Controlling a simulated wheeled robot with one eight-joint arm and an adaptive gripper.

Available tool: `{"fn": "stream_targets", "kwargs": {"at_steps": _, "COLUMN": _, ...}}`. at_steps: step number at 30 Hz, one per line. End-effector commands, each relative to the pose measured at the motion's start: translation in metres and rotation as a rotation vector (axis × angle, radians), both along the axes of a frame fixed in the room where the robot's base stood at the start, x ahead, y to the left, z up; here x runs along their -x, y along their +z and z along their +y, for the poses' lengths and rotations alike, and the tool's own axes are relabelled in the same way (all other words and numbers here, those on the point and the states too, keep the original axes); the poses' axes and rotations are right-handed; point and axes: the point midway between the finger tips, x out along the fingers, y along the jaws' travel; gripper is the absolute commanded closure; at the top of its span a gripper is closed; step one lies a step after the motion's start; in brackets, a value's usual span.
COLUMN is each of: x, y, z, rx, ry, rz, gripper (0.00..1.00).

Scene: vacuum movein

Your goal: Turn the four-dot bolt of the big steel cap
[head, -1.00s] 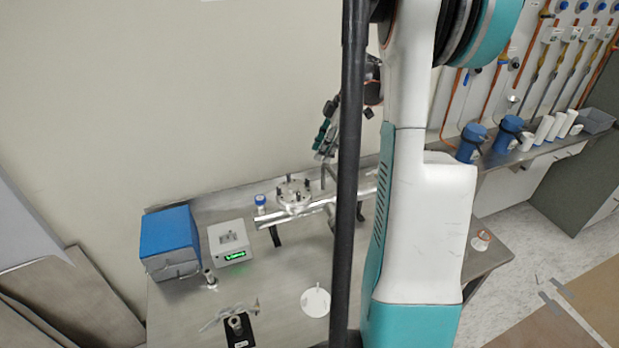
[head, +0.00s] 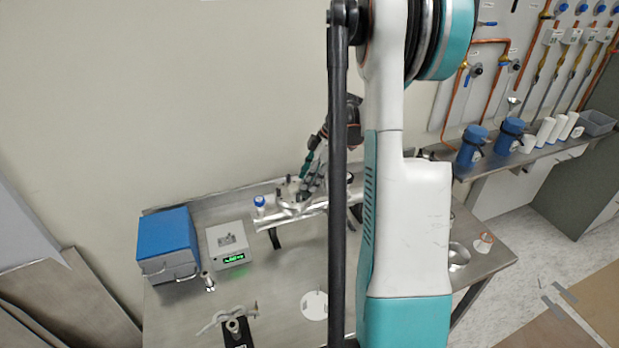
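The big steel cap (head: 287,186) sits on top of a horizontal steel tube (head: 268,219) on the steel bench. Only its left part shows clearly; my gripper covers the right part. The cap's bolts are small dark posts, and no dots can be read on them. My gripper (head: 307,182), with dark and teal fingers, points down at the cap, close to its top. I cannot tell whether it touches a bolt. Its finger gap is too small to make out. My arm and a dark post hide the tube's right part.
A blue box (head: 168,243) and a white device with a green display (head: 229,245) stand on the left. A blue-capped bottle (head: 260,203) stands beside the cap. A white disc (head: 314,305) lies in front on the bench (head: 275,285). A clamp stand (head: 234,328) is near the front edge.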

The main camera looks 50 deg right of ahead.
Motion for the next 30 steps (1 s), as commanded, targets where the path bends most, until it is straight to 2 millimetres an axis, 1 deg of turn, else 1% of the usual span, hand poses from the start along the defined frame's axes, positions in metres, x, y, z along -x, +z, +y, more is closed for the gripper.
{"fn": "stream_targets", "kwargs": {"at_steps": 1, "x": 0.0000, "y": 0.0001, "z": 0.0000, "rx": 0.000, "ry": 0.000, "rz": 0.000, "gripper": 0.75}}
{"fn": "stream_targets", "kwargs": {"at_steps": 4, "x": 0.0000, "y": 0.0002, "z": -0.0001, "rx": 0.000, "ry": 0.000, "rz": 0.000, "gripper": 0.97}}
{"fn": "stream_targets", "kwargs": {"at_steps": 5, "x": 0.0001, "y": 0.0002, "z": 0.0000, "rx": 0.000, "ry": 0.000, "rz": 0.000, "gripper": 1.00}}
{"fn": "stream_targets", "kwargs": {"at_steps": 14, "x": 0.0002, "y": 0.0003, "z": 0.0000, "rx": 0.001, "ry": -0.008, "rz": -0.001, "gripper": 1.00}}
{"fn": "stream_targets", "kwargs": {"at_steps": 19, "x": 0.0006, "y": 0.0002, "z": 0.0004, "rx": 0.000, "ry": -0.053, "rz": 0.000, "gripper": 1.00}}
{"fn": "stream_targets", "kwargs": {"at_steps": 23, "x": 0.0008, "y": 0.0000, "z": 0.0006, "rx": 0.001, "ry": -0.125, "rz": -0.001, "gripper": 1.00}}
{"fn": "stream_targets", "kwargs": {"at_steps": 30, "x": 0.0018, "y": -0.0003, "z": 0.0020, "rx": 0.001, "ry": -0.326, "rz": -0.001, "gripper": 1.00}}
